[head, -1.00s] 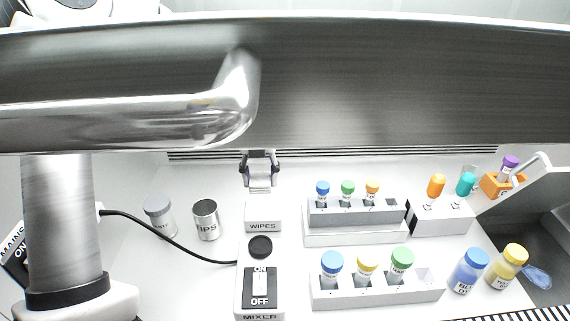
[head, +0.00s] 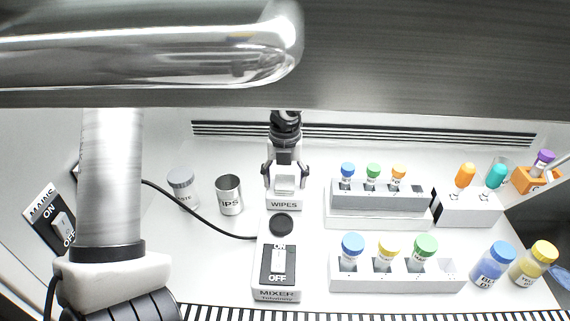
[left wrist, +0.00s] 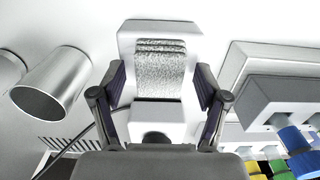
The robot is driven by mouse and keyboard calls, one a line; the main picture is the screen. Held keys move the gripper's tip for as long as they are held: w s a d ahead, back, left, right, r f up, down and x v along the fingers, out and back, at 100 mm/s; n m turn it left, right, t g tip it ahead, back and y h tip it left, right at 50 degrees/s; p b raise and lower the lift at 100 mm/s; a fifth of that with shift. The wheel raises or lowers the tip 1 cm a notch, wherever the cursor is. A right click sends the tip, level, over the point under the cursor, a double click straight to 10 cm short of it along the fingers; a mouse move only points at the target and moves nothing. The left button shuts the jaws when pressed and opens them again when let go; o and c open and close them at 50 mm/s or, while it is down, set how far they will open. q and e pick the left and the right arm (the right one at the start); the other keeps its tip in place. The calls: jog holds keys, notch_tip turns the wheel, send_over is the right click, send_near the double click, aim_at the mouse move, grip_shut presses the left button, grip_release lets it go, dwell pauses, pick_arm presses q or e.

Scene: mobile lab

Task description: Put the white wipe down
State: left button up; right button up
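The wipes box (head: 284,205) is a white block labelled WIPES on the bench, behind the mixer. My left gripper (head: 285,175) is over it, pointing down. In the left wrist view, the left gripper's fingers (left wrist: 160,100) stand apart on either side of the box (left wrist: 150,30). A grey-white textured wipe (left wrist: 160,65) lies on top of the box, between the fingers. I see a gap on both sides, so the gripper looks open; no grip on the wipe shows. My right gripper is in neither view.
The mixer (head: 263,275) with its dark round top is in front of the box. A metal tips cup (head: 229,196) and waste cup (head: 182,190) stand left, with a black cable in front. Tube racks (head: 375,219) stand close to the right. Free bench lies at the front left.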

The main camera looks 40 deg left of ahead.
aim_at(285, 181)
pick_arm(q)
jog(key=shift+r, duration=0.1)
notch_tip(285, 181, up, 12)
jog(key=p, duration=0.1)
jog(key=shift+r+p, duration=0.1)
jog(key=shift+p, duration=0.2)
dwell(0.3)
